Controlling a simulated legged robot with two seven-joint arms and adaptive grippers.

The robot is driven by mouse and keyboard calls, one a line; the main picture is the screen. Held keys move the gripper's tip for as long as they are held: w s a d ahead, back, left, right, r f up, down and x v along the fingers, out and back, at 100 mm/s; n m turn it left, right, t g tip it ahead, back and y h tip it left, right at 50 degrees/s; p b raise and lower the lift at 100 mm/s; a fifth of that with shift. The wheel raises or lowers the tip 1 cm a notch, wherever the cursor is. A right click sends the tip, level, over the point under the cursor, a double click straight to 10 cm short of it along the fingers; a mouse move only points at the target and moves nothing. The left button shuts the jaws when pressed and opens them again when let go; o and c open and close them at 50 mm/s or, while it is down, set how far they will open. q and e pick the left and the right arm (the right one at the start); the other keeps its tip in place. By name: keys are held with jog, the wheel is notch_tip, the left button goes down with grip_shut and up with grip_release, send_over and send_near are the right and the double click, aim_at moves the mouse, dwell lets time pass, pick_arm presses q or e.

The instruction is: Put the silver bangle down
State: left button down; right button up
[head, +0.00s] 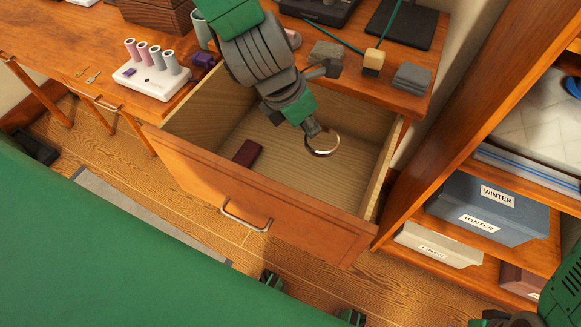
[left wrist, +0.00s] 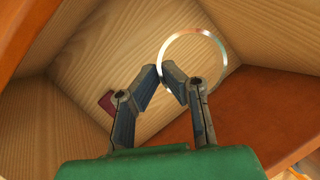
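The silver bangle (head: 325,154) is a thin shiny ring, held inside the open drawer space. My left gripper (head: 312,129) reaches down into the drawer (head: 290,180), its fingertips pinched on the ring's edge. In the left wrist view the bangle (left wrist: 222,50) stands out beyond the nearly meeting fingertips of the left gripper (left wrist: 167,74), with the wooden drawer bottom behind it. I cannot tell whether the ring touches the drawer bottom. Part of my right arm shows at the lower right corner of the head view; its fingers are not clear.
A dark red item (head: 247,153) lies in the drawer's left part; the rest of its floor looks bare. The tabletop holds a white rack with rolls (head: 152,80), a small tan block (head: 373,62) and grey folded cloths (head: 412,78). Shelves with a WINTER box (head: 487,208) stand right.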

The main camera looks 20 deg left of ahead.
pick_arm(q)
notch_tip(320, 180, down, 4)
jog(key=b, duration=0.7)
send_over(311, 181)
notch_tip(311, 181, down, 5)
jog(key=f+b, duration=0.1)
jog(key=f, duration=0.1)
jog(key=a+f, duration=0.1)
jog(key=f, duration=0.1)
jog(key=f+b, duration=0.1)
jog(key=f, duration=0.1)
jog(key=shift+s+a+f+b, duration=0.25)
jog(key=shift+s+f+b, duration=0.05)
jog(key=shift+s+b, duration=0.1)
jog(key=shift+d+f+b, duration=0.3)
jog(key=shift+f+b, duration=0.05)
jog(key=shift+f, duration=0.6)
jog(key=shift+d+f+b, duration=0.3)
jog(key=shift+f+b, duration=0.05)
jog(key=shift+f, duration=0.6)
jog(key=shift+a+r, duration=0.1)
jog(key=shift+a, duration=0.25)
jog(key=c, duration=1.7)
grip_release()
jog(key=shift+a, duration=0.1)
jog(key=shift+d, duration=0.3)
